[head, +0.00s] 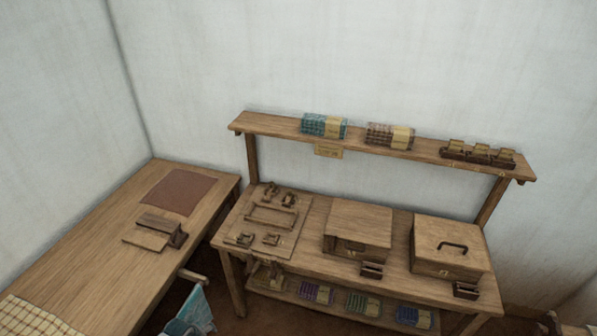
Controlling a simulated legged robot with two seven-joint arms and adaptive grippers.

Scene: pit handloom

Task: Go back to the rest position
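Neither of my grippers shows in the head view, so their state and what they hold are hidden. The view looks down on a wooden workbench (314,231) against the back wall and a long wooden table (90,270) at the left. On the workbench are a tool board (254,232) with several small wooden parts, a plain wooden box (358,227) and a lidded box (447,243) with a dark handle. Both boxes look closed on top. A small open wooden tray stands in front of each box.
A raised shelf (286,128) over the workbench carries a teal bundle (317,125), a brown bundle (383,134) and a card rack (478,154). Several coloured bundles lie on the lower shelf. The left table holds a brown mat (180,190), wooden blocks (146,239) and checked cloth (32,317).

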